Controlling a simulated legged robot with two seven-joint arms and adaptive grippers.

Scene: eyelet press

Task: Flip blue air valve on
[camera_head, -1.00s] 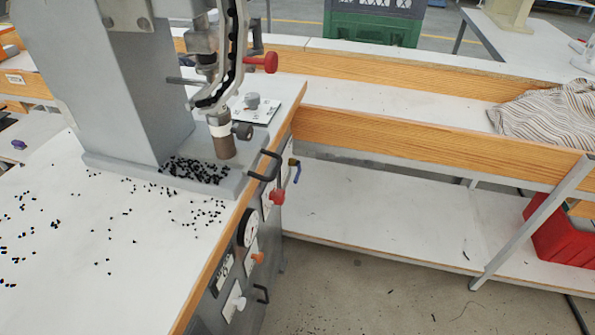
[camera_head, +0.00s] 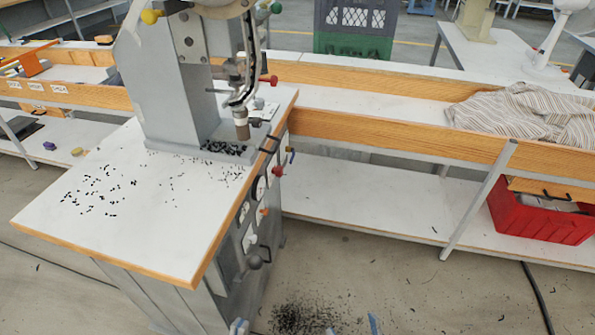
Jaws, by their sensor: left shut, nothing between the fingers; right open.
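Neither gripper touches the valve. The eyelet press (camera_head: 175,90) stands on the white table.
The cabinet front carries a red knob (camera_head: 278,171), an orange knob (camera_head: 264,211), gauges and black handles. Black eyelets lie scattered on the tabletop (camera_head: 150,225) and floor. A long wooden-edged bench (camera_head: 400,140) runs to the right, with a red crate (camera_head: 540,222) beneath it.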

